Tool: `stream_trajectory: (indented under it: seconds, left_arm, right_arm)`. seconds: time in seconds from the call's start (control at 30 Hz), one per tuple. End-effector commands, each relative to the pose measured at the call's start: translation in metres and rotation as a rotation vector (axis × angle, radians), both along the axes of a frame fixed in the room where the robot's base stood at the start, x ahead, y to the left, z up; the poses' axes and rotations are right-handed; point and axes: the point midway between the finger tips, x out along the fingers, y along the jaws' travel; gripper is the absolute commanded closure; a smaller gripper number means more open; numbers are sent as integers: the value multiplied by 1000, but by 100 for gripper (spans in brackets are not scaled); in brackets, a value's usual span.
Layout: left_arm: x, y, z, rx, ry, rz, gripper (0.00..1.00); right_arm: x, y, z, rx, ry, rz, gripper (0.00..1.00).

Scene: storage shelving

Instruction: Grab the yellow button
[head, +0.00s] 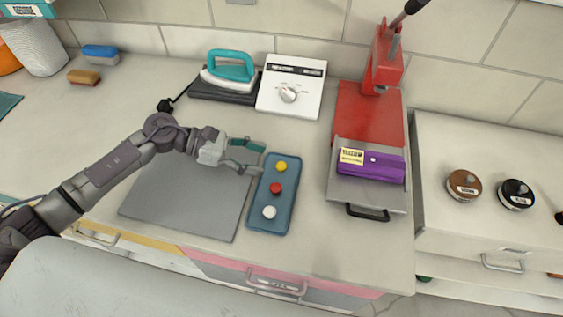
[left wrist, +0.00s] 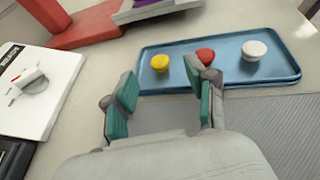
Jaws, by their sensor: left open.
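The yellow button (head: 281,166) lies at the far end of a blue tray (head: 282,208), with a red button (head: 275,188) in the middle and a white button (head: 269,212) at the near end. My left gripper (head: 252,156) is open and empty, just left of the tray's far end in the head view. In the left wrist view, the yellow button (left wrist: 160,63) shows beyond and between the open fingers (left wrist: 165,95), apart from them. The right finger partly covers the red button (left wrist: 205,57). My right gripper is not in view.
A grey mat (head: 190,198) lies under my left arm. An iron (head: 230,72) and a white dial box (head: 290,88) stand behind. A red press (head: 368,112) with a purple item (head: 370,163) stands right of the tray. Bare counter lies between tray and press.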

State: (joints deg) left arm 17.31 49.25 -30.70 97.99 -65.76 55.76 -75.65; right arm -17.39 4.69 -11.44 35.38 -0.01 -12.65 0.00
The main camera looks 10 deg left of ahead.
Motion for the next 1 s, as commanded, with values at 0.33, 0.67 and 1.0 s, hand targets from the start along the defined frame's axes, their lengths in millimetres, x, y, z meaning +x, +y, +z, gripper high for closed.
stream_trajectory:
  seconds: [0.33, 0.67, 1.0]
  left_arm:
    - [11, -40, -18, -2, 1, -1, 43]
    - [11, -46, -24, 0, 1, -1, 43]
    - [11, -45, -23, 0, 1, -1, 87]
  right_arm:
    - [6, 1, 26, 2, -9, 1, 15]
    - [6, 2, 26, 3, -9, 1, 15]
    - [5, 4, 26, 6, -8, -1, 15]
